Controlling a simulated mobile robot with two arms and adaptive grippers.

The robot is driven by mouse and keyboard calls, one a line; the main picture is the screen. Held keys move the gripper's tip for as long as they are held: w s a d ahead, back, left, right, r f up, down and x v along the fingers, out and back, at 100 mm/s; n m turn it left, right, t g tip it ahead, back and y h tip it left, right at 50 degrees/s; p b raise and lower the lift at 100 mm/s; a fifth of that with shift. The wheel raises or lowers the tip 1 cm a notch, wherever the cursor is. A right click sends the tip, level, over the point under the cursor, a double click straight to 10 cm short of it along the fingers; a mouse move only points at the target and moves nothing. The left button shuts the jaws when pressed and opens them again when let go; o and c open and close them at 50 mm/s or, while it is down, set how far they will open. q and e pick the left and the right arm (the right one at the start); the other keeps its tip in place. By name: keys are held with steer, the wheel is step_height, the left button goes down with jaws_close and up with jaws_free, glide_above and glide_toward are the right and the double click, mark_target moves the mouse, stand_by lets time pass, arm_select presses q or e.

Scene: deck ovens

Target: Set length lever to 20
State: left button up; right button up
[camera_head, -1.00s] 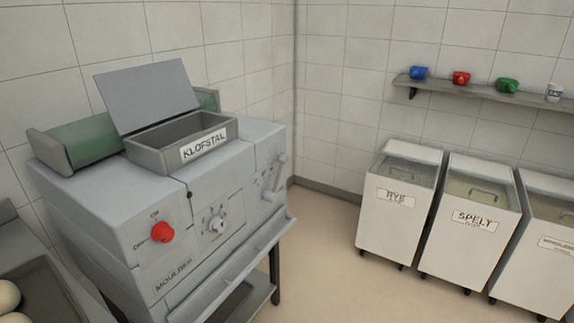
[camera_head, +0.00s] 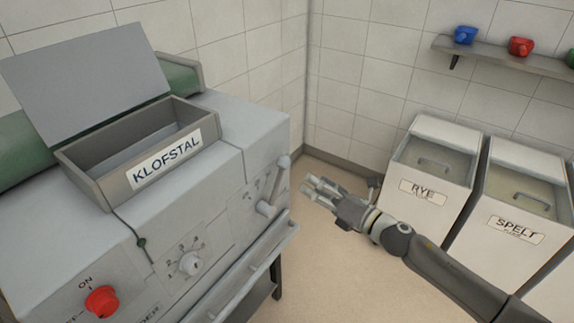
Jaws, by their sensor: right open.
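The grey moulder (camera_head: 225,175) stands at the left. On the right part of its front is a grey lever (camera_head: 272,190) with a rounded handle low and a pivot end up by the machine's right edge. Its scale markings are too small to read. A white dial knob (camera_head: 190,263) and a red ON switch (camera_head: 102,301) sit further left on the front. My right gripper (camera_head: 311,188) is open and empty, in front of the machine just right of the lever, apart from it, with its fingers pointing left. My left gripper is not in view.
An open-lidded KLOFSTAL box (camera_head: 115,188) sits on top of the machine. Flour bins marked RYE (camera_head: 432,208) and SPELT (camera_head: 512,249) stand right, behind my right arm. A wall shelf (camera_head: 490,52) holds coloured cups. Floor between machine and bins is clear.

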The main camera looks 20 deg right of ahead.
mark_target(288, 167)
steer(key=x, duration=0.3)
steer(key=p+x, duration=0.1)
steer(key=x, duration=0.2)
steer(key=p+x, duration=0.1)
steer(key=x, duration=0.2)
steer(key=shift+a+r, duration=0.25)
steer(key=shift+r, duration=0.1)
steer(key=shift+w+a, duration=0.3)
steer(key=shift+w, duration=0.35)
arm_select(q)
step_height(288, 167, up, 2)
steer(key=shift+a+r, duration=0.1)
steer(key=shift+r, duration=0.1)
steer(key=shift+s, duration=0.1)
arm_select(e)
jaws_close()
